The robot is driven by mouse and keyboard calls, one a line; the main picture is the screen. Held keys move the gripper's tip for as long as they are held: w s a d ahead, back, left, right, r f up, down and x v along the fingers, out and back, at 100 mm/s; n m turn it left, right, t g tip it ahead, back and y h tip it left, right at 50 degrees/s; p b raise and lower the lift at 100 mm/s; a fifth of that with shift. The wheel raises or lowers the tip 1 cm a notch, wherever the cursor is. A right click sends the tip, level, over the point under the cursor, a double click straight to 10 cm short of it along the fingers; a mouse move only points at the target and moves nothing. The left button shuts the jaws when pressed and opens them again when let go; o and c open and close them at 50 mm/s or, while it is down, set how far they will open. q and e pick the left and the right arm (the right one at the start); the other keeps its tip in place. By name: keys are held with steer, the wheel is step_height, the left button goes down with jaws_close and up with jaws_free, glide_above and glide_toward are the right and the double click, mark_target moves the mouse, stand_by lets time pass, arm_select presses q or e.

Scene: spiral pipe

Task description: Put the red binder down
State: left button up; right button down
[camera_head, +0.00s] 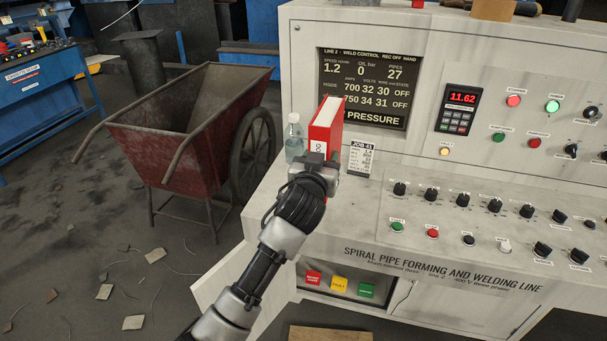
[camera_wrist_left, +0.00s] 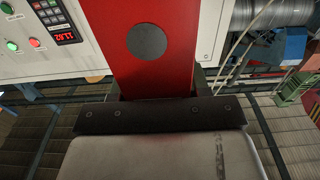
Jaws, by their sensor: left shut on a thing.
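The red binder (camera_head: 326,130) stands upright in the head view, over the left end of the control console's ledge, in front of the dark display. My left gripper (camera_head: 316,168) is shut on its lower part. In the left wrist view the binder (camera_wrist_left: 152,65) fills the middle, with a dark round spot on its red face, and the gripper (camera_wrist_left: 155,112) shows below it. I cannot tell whether the binder's bottom touches the ledge, since my gripper hides it. My right gripper is not in view.
A clear bottle (camera_head: 294,138) stands just left of the binder, and a small JOB-41 card (camera_head: 361,158) just right. Knobs and buttons cover the console (camera_head: 448,215) further right. A red wheelbarrow (camera_head: 185,150) stands on the floor at left.

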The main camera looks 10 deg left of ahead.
arm_select(q)
steer(key=w+a+f, duration=0.3)
steer(key=a+f, duration=0.5)
steer(key=f, duration=0.1)
steer(key=shift+a+p, duration=0.25)
steer(key=shift+p, duration=0.1)
steer(key=shift+f, duration=0.2)
steer(key=o, duration=1.3)
